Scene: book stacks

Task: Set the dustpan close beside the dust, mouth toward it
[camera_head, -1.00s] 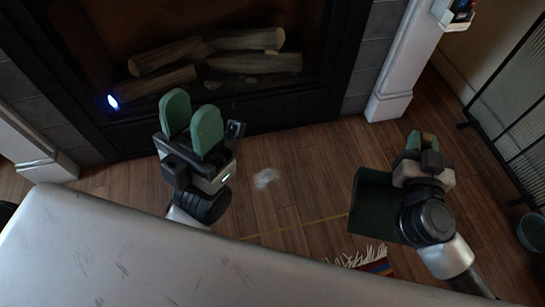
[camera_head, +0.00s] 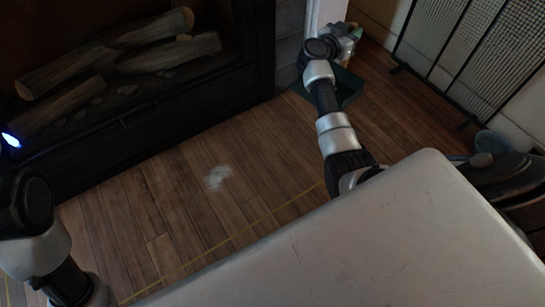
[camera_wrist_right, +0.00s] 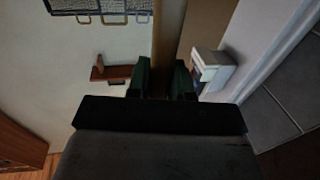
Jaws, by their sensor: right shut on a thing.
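The dust (camera_head: 217,177) is a pale grey patch on the wooden floor, in front of the fireplace, in the head view. The dark green dustpan (camera_head: 348,86) is at the upper right of it, clearly apart from it, partly hidden behind my right arm. My right gripper (camera_head: 348,32) is shut on the dustpan's handle. In the right wrist view, its green fingers (camera_wrist_right: 162,80) close on the brown handle (camera_wrist_right: 163,42). I cannot tell whether the pan touches the floor or which way its mouth faces. My left gripper is out of view; only its arm shows.
The fireplace (camera_head: 140,130) with logs stands at the upper left. A black mesh screen (camera_head: 455,45) and a blue bowl (camera_head: 490,142) are at the right. A yellow line (camera_head: 245,228) crosses the floor. Floor between dust and dustpan is clear.

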